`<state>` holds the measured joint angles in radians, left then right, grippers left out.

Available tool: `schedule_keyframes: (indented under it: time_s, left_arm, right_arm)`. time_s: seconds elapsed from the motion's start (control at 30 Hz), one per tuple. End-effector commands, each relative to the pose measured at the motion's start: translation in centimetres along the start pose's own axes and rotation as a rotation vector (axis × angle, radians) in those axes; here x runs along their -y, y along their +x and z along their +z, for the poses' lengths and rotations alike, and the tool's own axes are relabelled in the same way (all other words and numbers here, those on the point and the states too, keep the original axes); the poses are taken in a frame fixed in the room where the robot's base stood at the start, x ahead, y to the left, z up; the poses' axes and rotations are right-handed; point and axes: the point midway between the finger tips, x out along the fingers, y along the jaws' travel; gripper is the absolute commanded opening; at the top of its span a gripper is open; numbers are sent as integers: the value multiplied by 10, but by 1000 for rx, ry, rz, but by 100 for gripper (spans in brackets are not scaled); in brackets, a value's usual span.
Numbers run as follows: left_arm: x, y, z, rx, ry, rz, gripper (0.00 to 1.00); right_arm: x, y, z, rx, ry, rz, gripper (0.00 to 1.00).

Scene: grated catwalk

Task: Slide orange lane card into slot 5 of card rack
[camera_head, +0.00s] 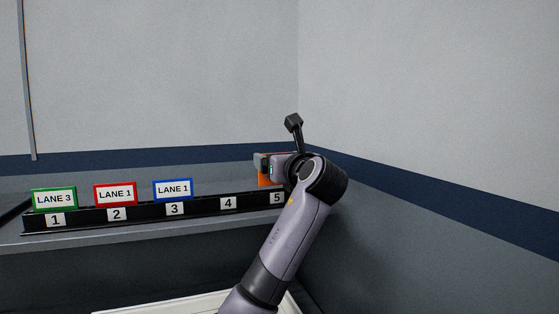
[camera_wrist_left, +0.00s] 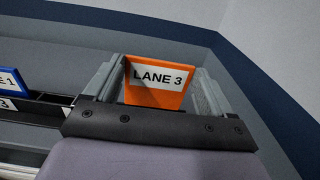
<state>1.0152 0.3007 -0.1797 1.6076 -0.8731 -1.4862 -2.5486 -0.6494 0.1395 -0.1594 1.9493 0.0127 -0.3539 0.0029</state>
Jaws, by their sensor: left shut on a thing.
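The orange lane card (camera_wrist_left: 157,97), marked LANE 3, is between the fingers of my left gripper (camera_wrist_left: 158,75), which is shut on it. In the head view, a strip of the orange card (camera_head: 264,180) shows below my left gripper (camera_head: 260,163), just above the slot 5 end of the black card rack (camera_head: 202,207). The wrist and gripper hide most of the card there. The card's lower edge is hidden, so I cannot tell whether it is in the slot. The slot 5 label (camera_head: 277,198) is partly beside my arm. My right gripper is not in view.
A green LANE 3 card (camera_head: 54,187), a red LANE 1 card (camera_head: 115,183) and a blue LANE 1 card (camera_head: 173,180) stand in slots 1, 2 and 3. Slot 4 (camera_head: 228,203) looks empty. A grey wall (camera_head: 430,110) rises close to the right.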

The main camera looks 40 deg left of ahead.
Motion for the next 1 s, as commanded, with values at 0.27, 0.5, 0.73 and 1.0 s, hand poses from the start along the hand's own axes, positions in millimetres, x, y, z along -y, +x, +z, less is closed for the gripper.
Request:
schedule_keyframes:
  time_s: [0.27,0.5,0.73,1.0]
  left_arm:
    - [0,0,-10,0,1,0,55]
    - [0,0,-20,1,1,0,55]
    - [0,0,-29,1,0,1,55]
    - [0,0,-39,1,1,0,55]
  right_arm:
    - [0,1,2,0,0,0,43]
    - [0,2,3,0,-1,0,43]
    - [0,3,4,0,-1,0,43]
    - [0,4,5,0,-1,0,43]
